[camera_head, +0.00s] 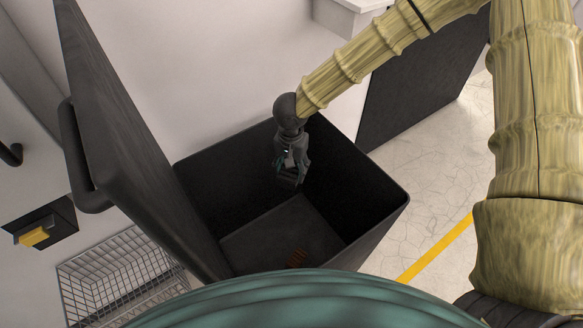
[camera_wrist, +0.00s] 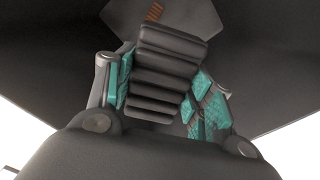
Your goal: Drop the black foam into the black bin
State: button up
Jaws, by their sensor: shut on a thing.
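The black bin (camera_head: 375,215) stands open below my arm, its lid (camera_head: 125,140) raised at the left. My gripper (camera_head: 290,172) hangs inside the bin's opening, near the back wall and above the floor. In the wrist view, my gripper (camera_wrist: 165,85) is shut on the black foam (camera_wrist: 168,65), a ridged dark block between the teal finger pads. In the head view the foam is a small dark shape at the fingertips, hard to tell from the gripper.
A wire basket (camera_head: 115,270) is at the lower left, below a yellow switch (camera_head: 34,237). A dark panel (camera_head: 420,85) stands behind the bin at right. Cracked floor with a yellow line (camera_head: 437,247) is clear at right.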

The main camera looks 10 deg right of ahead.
jog(key=shift+f+b, duration=1.25)
jog(key=shift+f, duration=0.2)
jog(key=o, duration=0.8)
jog(key=shift+o, duration=0.2)
notch_tip(320, 180, up, 12)
jog(key=shift+r, duration=0.1)
jog(key=shift+w, duration=0.1)
